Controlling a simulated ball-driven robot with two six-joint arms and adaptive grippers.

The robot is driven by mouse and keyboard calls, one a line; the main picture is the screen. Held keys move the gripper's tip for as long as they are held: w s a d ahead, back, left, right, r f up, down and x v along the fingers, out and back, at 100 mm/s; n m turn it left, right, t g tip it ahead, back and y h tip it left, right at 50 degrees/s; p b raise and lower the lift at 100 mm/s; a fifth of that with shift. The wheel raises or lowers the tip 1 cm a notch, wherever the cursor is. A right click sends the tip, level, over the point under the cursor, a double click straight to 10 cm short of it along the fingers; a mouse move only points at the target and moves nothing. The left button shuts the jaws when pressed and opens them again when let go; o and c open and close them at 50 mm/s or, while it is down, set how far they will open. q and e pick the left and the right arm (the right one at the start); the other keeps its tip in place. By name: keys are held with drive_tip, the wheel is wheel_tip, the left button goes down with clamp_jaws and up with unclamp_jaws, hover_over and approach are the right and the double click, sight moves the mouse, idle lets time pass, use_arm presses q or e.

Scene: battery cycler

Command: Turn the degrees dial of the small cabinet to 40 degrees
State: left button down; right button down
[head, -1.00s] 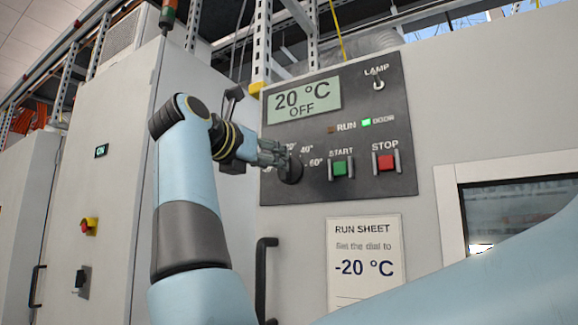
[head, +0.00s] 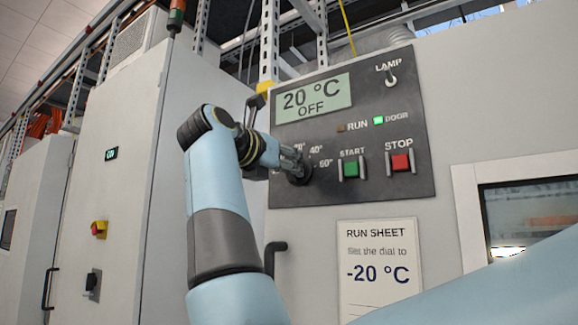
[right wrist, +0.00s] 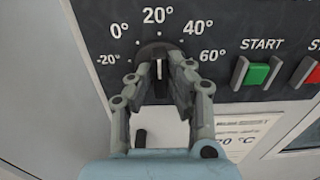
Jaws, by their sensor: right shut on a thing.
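The black degrees dial (head: 301,173) is on the dark control panel (head: 440,186) of the small cabinet. It shows close up in the right wrist view (right wrist: 158,52), with -20°, 0°, 20°, 40° and 60° printed around it. Its white mark points up, at about 20°. My right gripper (right wrist: 162,88) has its fingers on both sides of the dial and is shut on it; in the head view the gripper (head: 292,160) partly covers the dial. The display (head: 313,100) reads 20 °C OFF. My left gripper is not in view.
Right of the dial are the green START button (head: 351,169) and red STOP button (head: 400,162). A lamp switch (head: 392,77) sits above. A run sheet (head: 380,300) below reads -20 °C. A black door handle (head: 270,258) stands under the gripper.

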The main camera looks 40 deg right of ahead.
drive_tip(key=shift+s+m+b, duration=0.15)
drive_tip(key=shift+m+b, duration=2.95)
drive_tip(key=shift+m, duration=0.8)
